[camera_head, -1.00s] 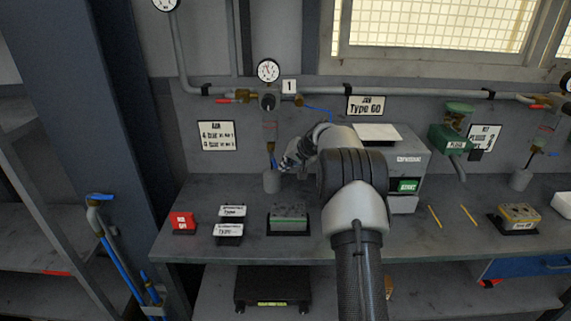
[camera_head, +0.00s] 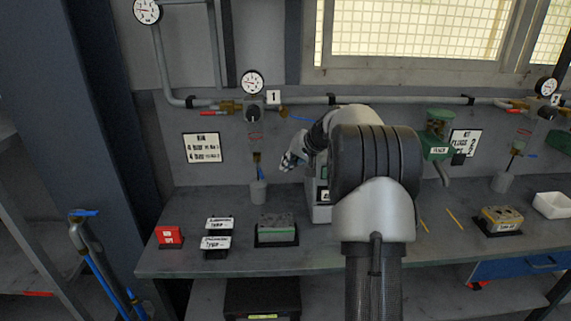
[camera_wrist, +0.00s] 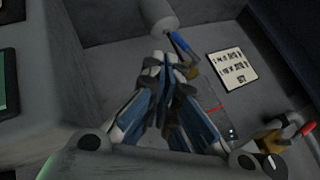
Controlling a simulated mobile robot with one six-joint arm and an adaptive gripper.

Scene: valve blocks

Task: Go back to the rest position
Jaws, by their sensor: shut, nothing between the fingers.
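My gripper (camera_head: 287,163) is at the end of my arm in the head view, raised above the bench near the wall, to the right of a grey cylinder (camera_head: 258,193). In the wrist view my gripper (camera_wrist: 168,62) has its fingers together with nothing held. The grey cylinder (camera_wrist: 160,14) shows beyond the fingertips there, apart from them. My arm covers much of the grey machine (camera_head: 322,205) with the green screen.
On the bench (camera_head: 185,262) stand a red box (camera_head: 169,237), label stands (camera_head: 216,241), a valve block in a dark tray (camera_head: 276,229) and a yellow block (camera_head: 501,218). Gauge 1 (camera_head: 252,82) and a pipe run along the wall. A white bin (camera_head: 552,205) is far right.

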